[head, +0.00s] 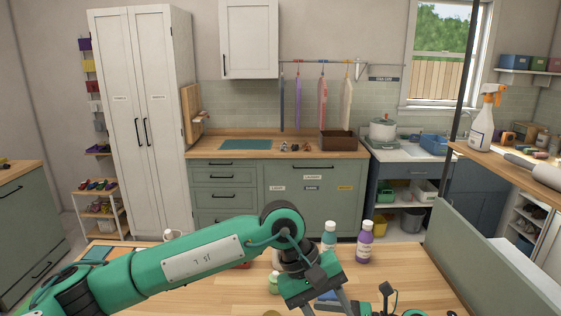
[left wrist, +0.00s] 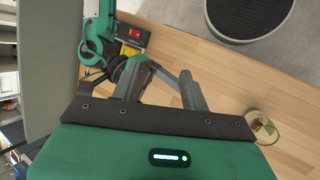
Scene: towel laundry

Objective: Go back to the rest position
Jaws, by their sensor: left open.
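My left arm comes in from the left across the head view, over the wooden table (head: 408,277). My left gripper (head: 328,307) is low in the middle of that view, pointing down, its tips close to the lower edge. In the left wrist view my left gripper (left wrist: 165,80) has its two fingers apart with nothing held between them. Bare table wood shows beyond the fingers. A green and black part of my right arm (left wrist: 98,42) shows at the upper left there. The jaws of my right gripper are not clear.
A teal bottle (head: 329,238) and a purple bottle (head: 364,242) stand on the table behind the left gripper. A glass jar (left wrist: 262,127) is right of it in the wrist view. A green panel (head: 485,262) rises at the table's right. Table wood between bottles and panel is clear.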

